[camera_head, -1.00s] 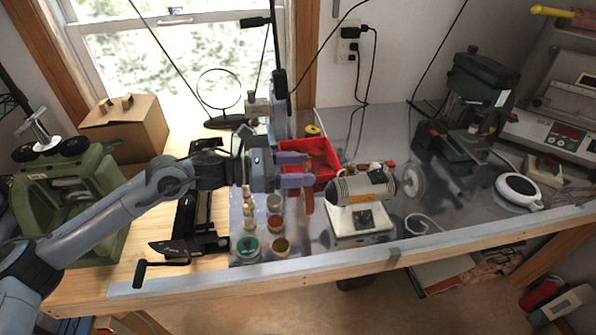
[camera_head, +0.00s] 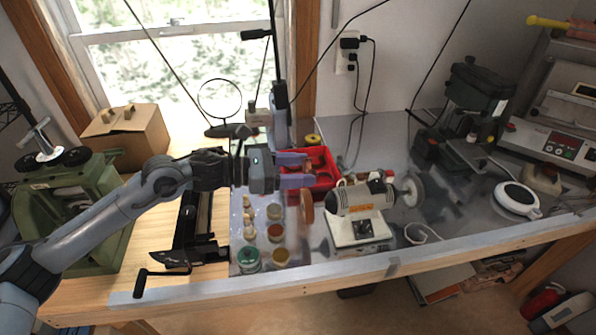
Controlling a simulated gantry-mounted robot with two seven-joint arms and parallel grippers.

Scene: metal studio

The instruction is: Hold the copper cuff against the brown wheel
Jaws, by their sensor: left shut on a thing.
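The brown wheel (camera_head: 306,207) stands upright at the left end of the grey bench polisher (camera_head: 362,197). My left gripper (camera_head: 306,170) comes in from the left, its two purple-grey fingers pointing right. The fingertips show just above the wheel's top edge in the picture; I cannot tell whether anything touches the wheel. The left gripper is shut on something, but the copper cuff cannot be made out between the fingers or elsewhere. My right gripper is not in view.
A red tray (camera_head: 325,182) lies behind the fingers. Several small pots, one of them a green pot (camera_head: 248,260), stand in front of the gripper. A pale wheel (camera_head: 407,190) is on the polisher's right end. A magnifier (camera_head: 220,98) stands behind my arm.

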